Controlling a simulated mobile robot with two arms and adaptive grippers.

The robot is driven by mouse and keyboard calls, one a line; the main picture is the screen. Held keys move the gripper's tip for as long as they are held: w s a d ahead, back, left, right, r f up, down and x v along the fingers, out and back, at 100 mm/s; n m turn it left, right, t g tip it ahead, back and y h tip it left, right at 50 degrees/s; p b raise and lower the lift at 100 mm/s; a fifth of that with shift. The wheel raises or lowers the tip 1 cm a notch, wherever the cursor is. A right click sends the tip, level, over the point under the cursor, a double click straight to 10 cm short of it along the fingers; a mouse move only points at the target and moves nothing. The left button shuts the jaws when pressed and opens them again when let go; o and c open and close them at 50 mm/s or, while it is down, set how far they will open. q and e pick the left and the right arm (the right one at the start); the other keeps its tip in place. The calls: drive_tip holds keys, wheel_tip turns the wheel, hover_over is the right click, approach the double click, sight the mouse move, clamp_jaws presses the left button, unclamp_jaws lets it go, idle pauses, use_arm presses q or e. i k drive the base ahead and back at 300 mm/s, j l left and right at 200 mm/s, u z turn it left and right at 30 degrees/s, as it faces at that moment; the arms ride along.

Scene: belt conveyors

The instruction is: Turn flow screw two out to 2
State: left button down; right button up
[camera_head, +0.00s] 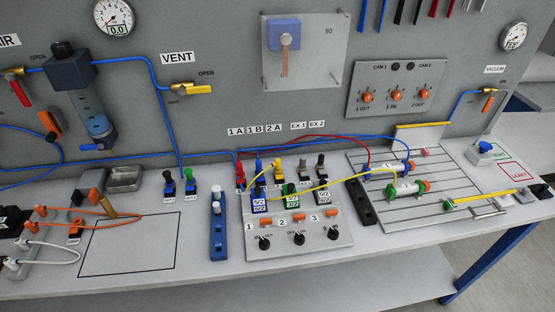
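The flow screw panel is a light grey plate (360,73) fixed to the upright board, right of centre in the head view. It carries three orange screws in a row. The right one, labelled "2 OUT", is flow screw two out (424,93). The screw labelled "1 IN" (397,95) is in the middle, and the screw labelled "1 OUT" (366,97) is at the left. Small scale marks surround each screw, too small to read, so I cannot tell the setting of two out. Neither of my grippers is in view.
A clear plate with a blue block (284,34) is to the left. Below, the bench holds a valve block (330,237) and a slotted plate with cylinders (404,189). Nothing stands directly before the screws.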

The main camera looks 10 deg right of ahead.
sight(424, 94)
drive_tip(key=z, duration=1.25)
